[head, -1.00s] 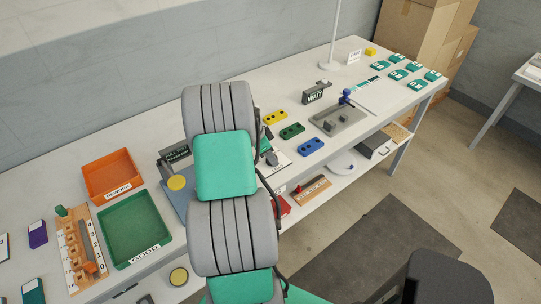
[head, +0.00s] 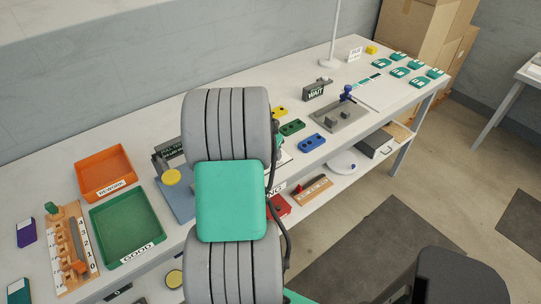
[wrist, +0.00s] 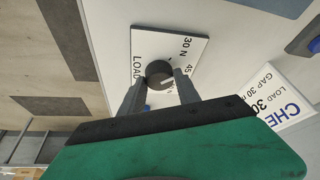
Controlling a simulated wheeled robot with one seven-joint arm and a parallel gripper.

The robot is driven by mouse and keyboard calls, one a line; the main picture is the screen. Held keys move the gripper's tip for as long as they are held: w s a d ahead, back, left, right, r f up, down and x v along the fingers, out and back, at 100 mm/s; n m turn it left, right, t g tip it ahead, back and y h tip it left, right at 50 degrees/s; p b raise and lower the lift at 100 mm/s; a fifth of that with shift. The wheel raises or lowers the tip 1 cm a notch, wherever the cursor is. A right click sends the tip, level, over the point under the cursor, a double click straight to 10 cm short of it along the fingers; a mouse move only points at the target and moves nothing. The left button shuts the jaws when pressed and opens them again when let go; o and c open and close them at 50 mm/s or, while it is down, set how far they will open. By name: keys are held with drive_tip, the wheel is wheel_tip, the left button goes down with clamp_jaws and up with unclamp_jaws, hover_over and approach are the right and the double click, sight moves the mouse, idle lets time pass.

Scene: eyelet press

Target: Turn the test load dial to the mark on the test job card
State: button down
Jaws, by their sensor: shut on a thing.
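The test load dial is a dark round knob (wrist: 159,72) on a white plate (wrist: 145,42) marked LOAD, 30 N and 45 in the wrist view. A short white line on the knob points to the right, toward the side with the 45. My gripper (wrist: 158,85) has one finger on each side of the knob and is shut on it. The test job card (wrist: 275,95) lies to the right of the dial plate. It reads CHE, LOAD 30 and GAP 30 N, partly cut off. In the head view my arm hides the dial and the gripper.
In the head view, an orange REWORK tray (head: 104,172) and a green GOOD tray (head: 127,228) stand left of my arm.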

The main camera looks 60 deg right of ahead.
drive_tip(key=shift+s+n+t+b, duration=0.1)
drive_tip(key=shift+n+t+b, duration=0.8)
drive_tip(key=shift+n, duration=1.4)
drive_tip(key=c, duration=0.9)
unclamp_jaws()
drive_tip(key=v, duration=0.7)
drive_tip(key=shift+s+r+b, duration=0.1)
drive_tip(key=shift+r+b, duration=0.3)
